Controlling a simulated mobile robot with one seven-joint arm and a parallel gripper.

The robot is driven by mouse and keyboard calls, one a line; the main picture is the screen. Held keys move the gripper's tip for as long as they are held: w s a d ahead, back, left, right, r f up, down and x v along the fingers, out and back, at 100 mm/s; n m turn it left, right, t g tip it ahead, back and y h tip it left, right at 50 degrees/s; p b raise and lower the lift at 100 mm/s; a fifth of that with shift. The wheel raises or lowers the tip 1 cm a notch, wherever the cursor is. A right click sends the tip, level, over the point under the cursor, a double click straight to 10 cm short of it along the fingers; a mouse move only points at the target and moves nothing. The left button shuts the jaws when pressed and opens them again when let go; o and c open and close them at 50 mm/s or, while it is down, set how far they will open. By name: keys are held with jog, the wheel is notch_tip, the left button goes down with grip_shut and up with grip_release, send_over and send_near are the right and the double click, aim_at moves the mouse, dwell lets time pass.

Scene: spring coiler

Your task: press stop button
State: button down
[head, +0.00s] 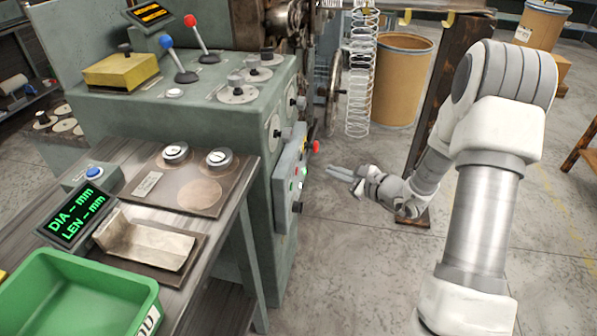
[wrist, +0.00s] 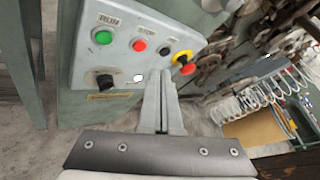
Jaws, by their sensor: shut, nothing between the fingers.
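The control panel (wrist: 85,60) is a grey box on the machine's side; it also shows in the head view (head: 286,185). In the wrist view it carries a green button (wrist: 103,37), a plain red button (wrist: 139,45) with a small blurred label above it, a black button (wrist: 164,50) and a red mushroom button with a yellow collar (wrist: 184,63). My gripper (wrist: 160,74) is shut and empty. Its fingertips appear below the red and black buttons. In the head view my gripper (head: 338,172) is right of the panel, with a visible gap.
A black knob (wrist: 104,81) and a white button (wrist: 138,78) sit lower on the panel. The green machine (head: 215,125) and workbench (head: 245,190) stand at left. A wire coil (head: 361,75) and brown drum (head: 402,75) stand behind my gripper. The floor around my gripper is clear.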

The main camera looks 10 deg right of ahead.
aim_at(297, 171)
jog(key=d+f, duration=0.1)
jog(key=w+d+f+m+h, duration=0.1)
jog(key=d+f+m, duration=0.1)
jog(key=f, duration=0.1)
jog(key=shift+w+t+h+b, duration=0.3)
jog(key=shift+w+t, duration=0.05)
jog(key=shift+t, duration=0.05)
jog(key=shift+a, duration=0.15)
jog(key=w+a, duration=0.2)
jog(key=a, duration=0.6)
jog(key=shift+w+b, duration=0.4)
jog(key=shift+a, duration=0.15)
dwell(1.3)
jog(key=shift+w+a+b, duration=0.1)
jog(key=shift+a+b, duration=0.2)
jog(key=shift+a, duration=0.05)
